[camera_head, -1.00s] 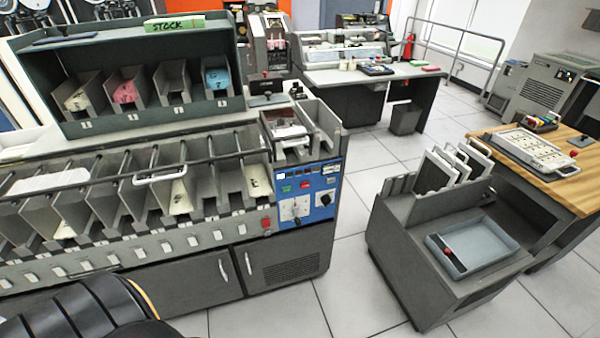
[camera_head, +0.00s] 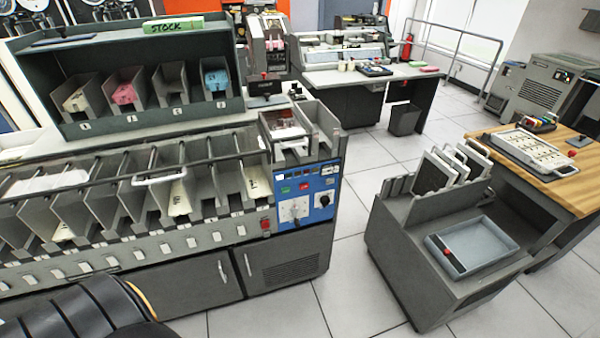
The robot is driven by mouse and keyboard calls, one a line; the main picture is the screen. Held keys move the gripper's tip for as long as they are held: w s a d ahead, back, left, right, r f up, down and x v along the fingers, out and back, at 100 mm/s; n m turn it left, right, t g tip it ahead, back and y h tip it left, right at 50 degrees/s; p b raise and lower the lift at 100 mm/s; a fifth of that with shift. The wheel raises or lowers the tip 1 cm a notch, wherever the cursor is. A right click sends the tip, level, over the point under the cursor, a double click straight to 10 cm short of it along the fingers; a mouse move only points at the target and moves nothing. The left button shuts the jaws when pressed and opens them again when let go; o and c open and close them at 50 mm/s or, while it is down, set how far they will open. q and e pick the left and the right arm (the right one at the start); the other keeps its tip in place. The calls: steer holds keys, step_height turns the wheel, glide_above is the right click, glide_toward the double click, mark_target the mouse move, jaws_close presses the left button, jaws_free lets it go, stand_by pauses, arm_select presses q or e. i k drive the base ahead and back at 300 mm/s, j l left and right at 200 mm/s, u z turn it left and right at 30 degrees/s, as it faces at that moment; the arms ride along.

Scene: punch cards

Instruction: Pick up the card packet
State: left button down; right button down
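Several things could be the card packet, and I cannot tell which one is meant. In the stock rack (camera_head: 150,121) at upper left, a cream packet (camera_head: 76,99), a pink packet (camera_head: 125,94) and a blue packet (camera_head: 215,80) lie in separate bins. Cream cards (camera_head: 179,198) also lie in pockets of the sorter below, with more cards (camera_head: 257,182) in a pocket to the right. A dark, ribbed part of my own arm shows at the bottom left corner. Neither gripper is in view.
The sorter (camera_head: 290,260) with its blue control panel (camera_head: 307,196) fills the left. A grey cart (camera_head: 405,238) with a blue-grey tray (camera_head: 473,246) stands at right, beside a wooden-topped desk (camera_head: 572,192). Tiled floor (camera_head: 350,270) lies free between sorter and cart.

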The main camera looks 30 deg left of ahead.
mark_target(257, 182)
steer(key=u, duration=1.4)
